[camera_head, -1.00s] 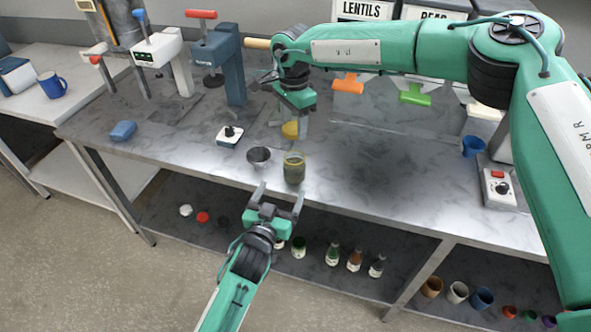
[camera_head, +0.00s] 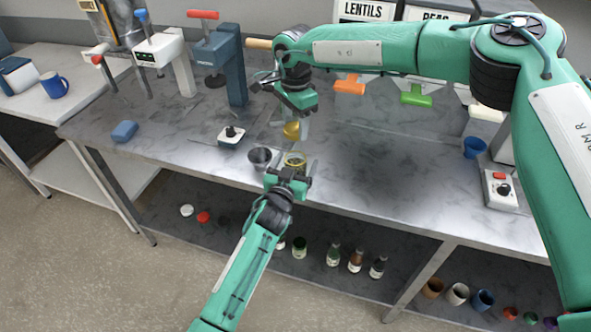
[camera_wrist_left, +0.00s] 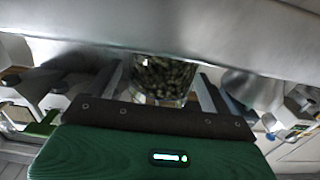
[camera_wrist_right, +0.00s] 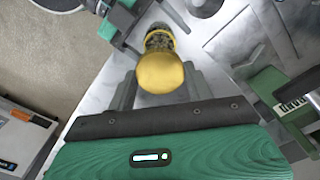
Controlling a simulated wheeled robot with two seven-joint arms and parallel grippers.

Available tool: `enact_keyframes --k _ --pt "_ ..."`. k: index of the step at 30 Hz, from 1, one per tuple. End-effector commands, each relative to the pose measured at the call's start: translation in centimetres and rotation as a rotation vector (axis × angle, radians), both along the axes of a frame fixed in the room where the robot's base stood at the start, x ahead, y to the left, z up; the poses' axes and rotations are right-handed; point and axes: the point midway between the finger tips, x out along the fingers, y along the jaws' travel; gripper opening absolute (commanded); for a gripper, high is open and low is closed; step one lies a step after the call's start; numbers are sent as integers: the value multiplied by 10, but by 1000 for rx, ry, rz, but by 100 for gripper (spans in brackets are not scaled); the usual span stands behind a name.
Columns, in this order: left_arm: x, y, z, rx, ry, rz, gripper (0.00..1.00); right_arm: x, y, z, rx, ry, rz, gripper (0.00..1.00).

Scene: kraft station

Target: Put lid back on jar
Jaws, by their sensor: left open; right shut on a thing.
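The open glass jar (camera_head: 294,160) with a yellow rim stands near the front edge of the bench. Dark contents show through its glass in the left wrist view (camera_wrist_left: 163,80). My left gripper (camera_head: 291,170) is open, with its fingers on either side of the jar. I cannot tell whether they touch it. My right gripper (camera_head: 298,125) is shut on the yellow lid (camera_wrist_right: 161,73) and holds it above the bench, behind the jar. In the head view the lid (camera_head: 291,130) is partly hidden by the right gripper.
A grey metal cup (camera_head: 260,157) stands just left of the jar.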

Motion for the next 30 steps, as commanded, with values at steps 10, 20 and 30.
enact_keyframes --k 10,20,30 --pt "0 0 0 -1 0 0 56 0 0 0 0 0 0 31" --pt "0 0 -1 -1 1 0 17 0 0 -4 -1 1 0 31" --pt "0 0 0 -1 1 0 17 -1 0 -48 0 0 0 31"
